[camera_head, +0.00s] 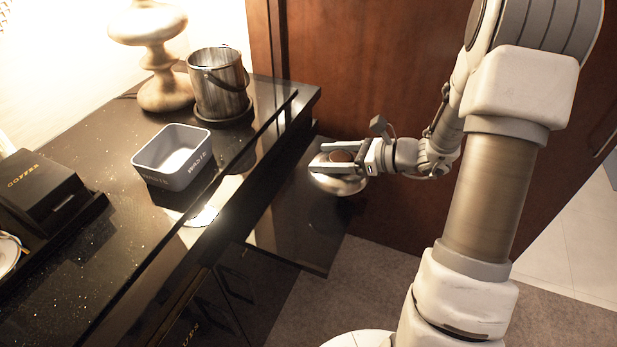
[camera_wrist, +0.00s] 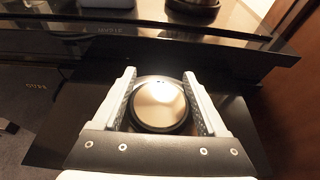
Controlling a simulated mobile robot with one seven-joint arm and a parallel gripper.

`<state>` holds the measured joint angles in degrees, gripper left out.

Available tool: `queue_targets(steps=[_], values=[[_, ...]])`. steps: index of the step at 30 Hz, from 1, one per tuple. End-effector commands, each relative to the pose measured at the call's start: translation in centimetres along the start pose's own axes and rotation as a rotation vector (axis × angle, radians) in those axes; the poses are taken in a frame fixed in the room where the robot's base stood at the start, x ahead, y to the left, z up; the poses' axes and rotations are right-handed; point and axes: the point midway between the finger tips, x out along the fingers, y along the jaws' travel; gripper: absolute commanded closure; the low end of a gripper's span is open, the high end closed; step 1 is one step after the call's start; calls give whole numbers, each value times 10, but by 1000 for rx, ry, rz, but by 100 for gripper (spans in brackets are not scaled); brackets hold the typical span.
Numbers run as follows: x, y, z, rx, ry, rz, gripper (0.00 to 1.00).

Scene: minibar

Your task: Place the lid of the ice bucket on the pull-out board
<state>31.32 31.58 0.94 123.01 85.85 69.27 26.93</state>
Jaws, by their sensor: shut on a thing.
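The metal ice bucket (camera_head: 217,84) stands open at the back right of the black counter, on a dark round base. Its shiny domed lid (camera_head: 338,180) is in my gripper (camera_head: 338,162), over the dark pull-out board (camera_head: 297,240) below the counter edge. In the wrist view my gripper (camera_wrist: 166,100) has one finger on each side of the round lid (camera_wrist: 158,103), shut on it. The pull-out board (camera_wrist: 75,130) spreads beneath it there. I cannot tell whether the lid touches the board.
A grey square bin (camera_head: 172,172) and a beige lamp base (camera_head: 160,60) stand on the counter (camera_head: 105,225). A black box (camera_head: 42,190) is at the left. A brown wood panel (camera_head: 370,70) rises behind the board. The board's front part is clear.

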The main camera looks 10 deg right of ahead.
Motion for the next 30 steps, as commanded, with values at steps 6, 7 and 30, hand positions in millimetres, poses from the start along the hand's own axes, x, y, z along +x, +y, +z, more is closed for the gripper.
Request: queue_targets(steps=[6,7,30], values=[[47,-1,-10,0,-1,2,90],[50,-2,-10,-1,-1,2,90],[71,-2,-51,-1,-1,0,90]])
